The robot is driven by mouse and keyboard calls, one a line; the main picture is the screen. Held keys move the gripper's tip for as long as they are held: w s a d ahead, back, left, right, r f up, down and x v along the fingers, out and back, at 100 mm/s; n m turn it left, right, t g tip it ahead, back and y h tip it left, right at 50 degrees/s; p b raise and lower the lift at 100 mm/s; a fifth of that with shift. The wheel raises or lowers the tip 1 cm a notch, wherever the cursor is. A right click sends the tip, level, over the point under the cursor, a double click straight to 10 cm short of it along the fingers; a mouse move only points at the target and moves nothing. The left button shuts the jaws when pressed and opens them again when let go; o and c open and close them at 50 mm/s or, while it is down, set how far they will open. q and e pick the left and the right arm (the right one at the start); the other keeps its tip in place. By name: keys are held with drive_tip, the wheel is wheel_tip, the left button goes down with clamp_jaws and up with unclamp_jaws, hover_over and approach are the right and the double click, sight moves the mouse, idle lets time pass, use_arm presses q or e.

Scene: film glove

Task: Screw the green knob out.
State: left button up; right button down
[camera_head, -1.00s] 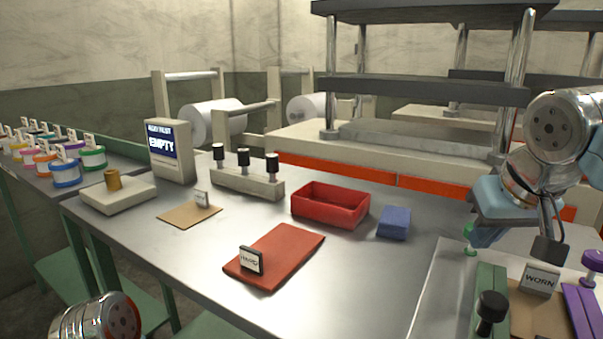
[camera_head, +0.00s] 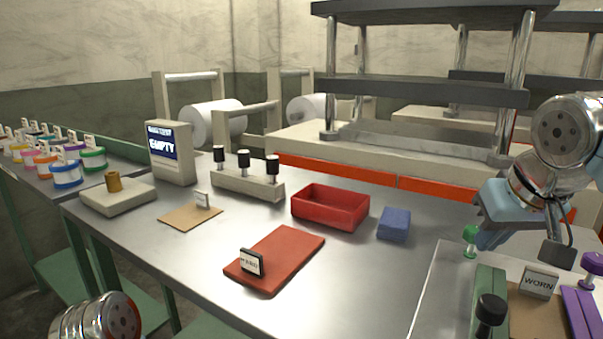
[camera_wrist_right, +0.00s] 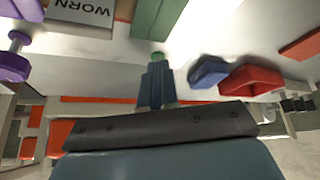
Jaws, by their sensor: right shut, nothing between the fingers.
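The green knob (camera_head: 470,233) stands upright on a stem at the far end of the green block (camera_head: 488,283), on the light plate at the right. In the right wrist view the green knob (camera_wrist_right: 157,56) shows just past the fingertips, partly hidden by them. My right gripper (camera_head: 484,240) is shut and empty, right beside the knob in the head view; its closed fingers (camera_wrist_right: 157,72) show in the wrist view. I cannot tell whether they touch the knob. My left gripper is out of view; only a metal link of that arm shows at the lower left.
A black knob (camera_head: 490,309) stands on the green block's near end. A WORN sign (camera_head: 539,283) and a purple block (camera_head: 582,312) with a purple knob (camera_head: 592,264) are to the right. A red bin (camera_head: 330,208), blue block (camera_head: 394,223) and red mat (camera_head: 285,257) lie left.

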drive_tip(key=shift+w+d+p, duration=0.1)
drive_tip(key=shift+d+p, duration=0.35)
drive_tip(key=shift+d, duration=0.5)
drive_tip(key=shift+d, duration=0.15)
drive_tip(key=shift+s, duration=0.3)
wheel_tip(320, 180, up, 6)
drive_tip(key=p, duration=0.1)
idle(0.4)
